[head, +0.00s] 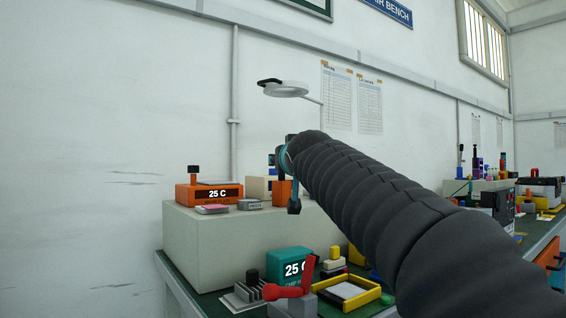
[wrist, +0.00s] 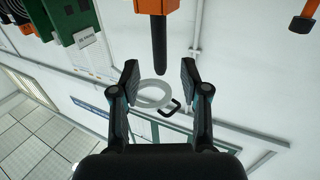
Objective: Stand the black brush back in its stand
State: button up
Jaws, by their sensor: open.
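My gripper (wrist: 160,75) is open and empty, its two fingers spread wide. In the wrist view, which is upside down, a black rod (wrist: 159,50) projects from an orange block (wrist: 156,5) into the space near the fingertips. Nothing is gripped. I cannot tell whether this rod is the black brush or whether the block is its stand. In the head view my gripper (head: 291,172) is partly hidden by my arm, above the raised beige shelf, with an orange block (head: 283,191) behind it.
An orange 25 C unit (head: 209,194) with a black post stands on the beige shelf (head: 215,240). Below are a teal 25 C unit (head: 290,265), a red lever (head: 289,292) and a yellow-rimmed tray (head: 347,292). A magnifier lamp (head: 286,89) hangs above.

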jog(key=s+d, duration=0.1)
jog(key=s, duration=0.6)
dwell(0.4)
